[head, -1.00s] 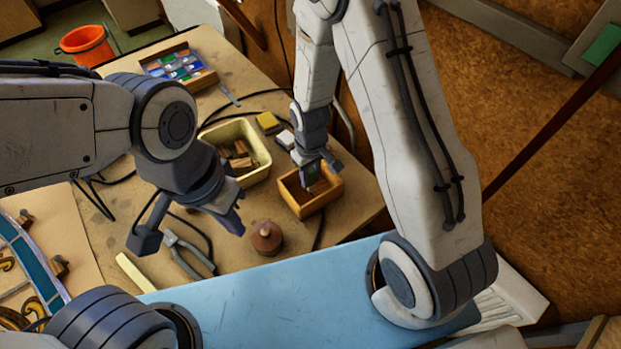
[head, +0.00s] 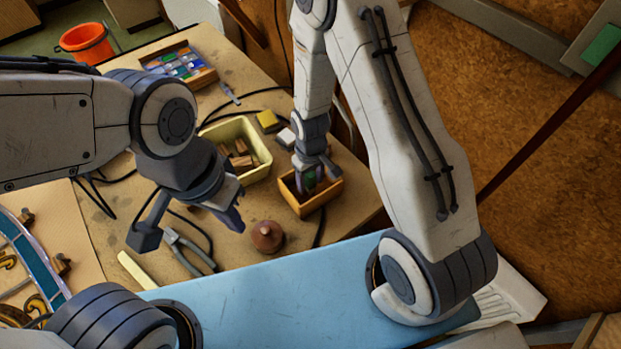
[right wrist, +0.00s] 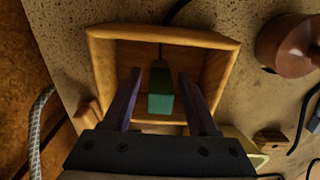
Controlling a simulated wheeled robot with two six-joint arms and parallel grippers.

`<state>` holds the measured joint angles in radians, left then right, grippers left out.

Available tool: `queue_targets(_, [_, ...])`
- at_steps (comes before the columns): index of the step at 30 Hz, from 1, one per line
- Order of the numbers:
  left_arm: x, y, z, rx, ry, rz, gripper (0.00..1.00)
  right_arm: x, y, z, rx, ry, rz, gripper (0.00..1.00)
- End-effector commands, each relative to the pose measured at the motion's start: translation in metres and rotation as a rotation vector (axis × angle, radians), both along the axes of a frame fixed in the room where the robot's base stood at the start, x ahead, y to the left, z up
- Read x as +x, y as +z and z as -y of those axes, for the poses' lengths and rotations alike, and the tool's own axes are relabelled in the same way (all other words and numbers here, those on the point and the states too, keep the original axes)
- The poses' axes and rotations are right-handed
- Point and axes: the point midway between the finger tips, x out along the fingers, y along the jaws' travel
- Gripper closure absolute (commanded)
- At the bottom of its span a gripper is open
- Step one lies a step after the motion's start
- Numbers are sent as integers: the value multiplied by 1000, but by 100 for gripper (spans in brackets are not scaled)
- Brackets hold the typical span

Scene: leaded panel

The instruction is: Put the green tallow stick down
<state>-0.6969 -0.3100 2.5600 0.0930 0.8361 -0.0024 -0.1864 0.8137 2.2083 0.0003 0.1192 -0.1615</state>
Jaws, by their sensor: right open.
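My right gripper (right wrist: 161,95) is open, with one finger on each side of the stick and a visible gap on both sides. In the head view the same gripper (head: 311,184) reaches down into the wooden box (head: 309,207), and its fingers partly hide the stick.
A yellow tub (head: 262,163) of wooden blocks stands left of the box. A brown round pot (head: 267,237) and pliers (head: 184,252) lie nearer. A black cable runs by the box.

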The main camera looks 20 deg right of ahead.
Motion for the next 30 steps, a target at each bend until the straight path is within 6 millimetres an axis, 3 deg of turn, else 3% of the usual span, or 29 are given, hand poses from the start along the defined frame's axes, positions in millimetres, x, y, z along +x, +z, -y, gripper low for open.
queue_targets(3, [0,5,0,0,0,0,100,0,6,0,0,0,1,41])
queue_targets(8, [0,-4,0,0,0,0,100,1,20,0,1,0,5,41])
queue_targets(21, [0,-22,0,0,4,0,100,1,99,0,1,0,6,41])
queue_targets(30, [0,-25,0,0,4,0,100,-6,132,-8,3,16,6,41])
